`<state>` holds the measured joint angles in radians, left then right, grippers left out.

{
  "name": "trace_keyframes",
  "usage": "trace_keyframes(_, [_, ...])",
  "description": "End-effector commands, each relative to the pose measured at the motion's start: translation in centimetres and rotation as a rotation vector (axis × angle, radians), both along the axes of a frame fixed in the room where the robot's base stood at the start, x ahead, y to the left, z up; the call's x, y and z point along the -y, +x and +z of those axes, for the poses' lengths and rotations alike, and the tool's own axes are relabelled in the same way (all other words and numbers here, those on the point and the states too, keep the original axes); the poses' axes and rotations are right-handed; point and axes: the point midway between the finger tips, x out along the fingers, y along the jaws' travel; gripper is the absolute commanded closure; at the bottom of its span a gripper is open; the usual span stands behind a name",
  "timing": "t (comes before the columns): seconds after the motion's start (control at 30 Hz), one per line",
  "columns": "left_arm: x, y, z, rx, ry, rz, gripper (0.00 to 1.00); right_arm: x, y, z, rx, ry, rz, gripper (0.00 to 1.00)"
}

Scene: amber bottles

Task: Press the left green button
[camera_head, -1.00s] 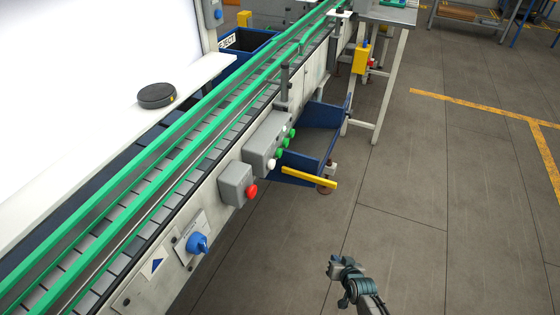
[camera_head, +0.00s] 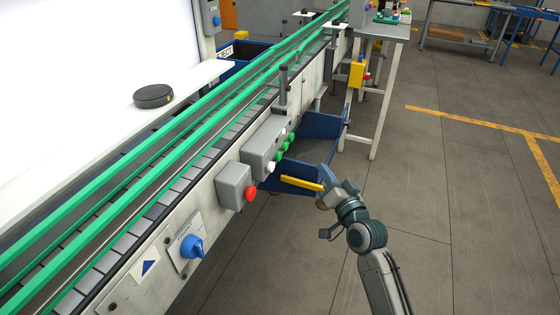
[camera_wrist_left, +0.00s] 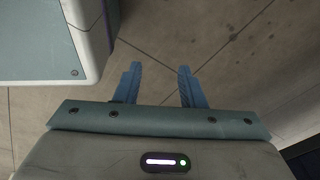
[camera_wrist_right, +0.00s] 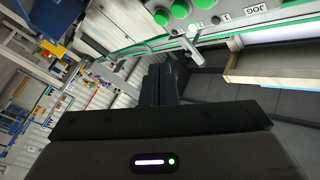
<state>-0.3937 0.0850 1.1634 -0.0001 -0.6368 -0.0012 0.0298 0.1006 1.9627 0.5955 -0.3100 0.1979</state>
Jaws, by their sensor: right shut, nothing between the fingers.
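A grey control box (camera_head: 262,143) on the conveyor's side carries several green buttons (camera_head: 284,147) in a row, with a white button (camera_head: 271,167) at its near end. In the right wrist view green buttons (camera_wrist_right: 161,17) show at the top edge, ahead of the fingers. My right gripper (camera_head: 328,187) is beside the yellow bar in the head view, to the right of and below the buttons and apart from them. Its fingers (camera_wrist_right: 160,84) are together and empty. My left gripper (camera_wrist_left: 158,84) is open and empty above the floor, outside the head view.
A yellow bar (camera_head: 302,184) on a blue bracket juts out below the box. A grey box with a red button (camera_head: 250,194) and a blue knob (camera_head: 192,248) are nearer on the conveyor side. Floor (camera_head: 440,210) at the right is clear.

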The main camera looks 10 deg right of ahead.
Motion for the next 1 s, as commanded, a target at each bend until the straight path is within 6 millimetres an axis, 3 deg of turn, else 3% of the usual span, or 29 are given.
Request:
trace_keyframes(0.47, [0.0, 0.3, 0.2, 0.002, 0.0, 0.0, 0.64, -0.4, 0.3, 0.1, 0.003, 0.004, 0.0, 1.0])
trace_keyframes(1.0, [0.6, 3.6, 3.9, 0.014, 0.0, -0.006, 0.64, -6.1, 4.1, 0.0, 0.002, 0.003, 0.001, 1.0])
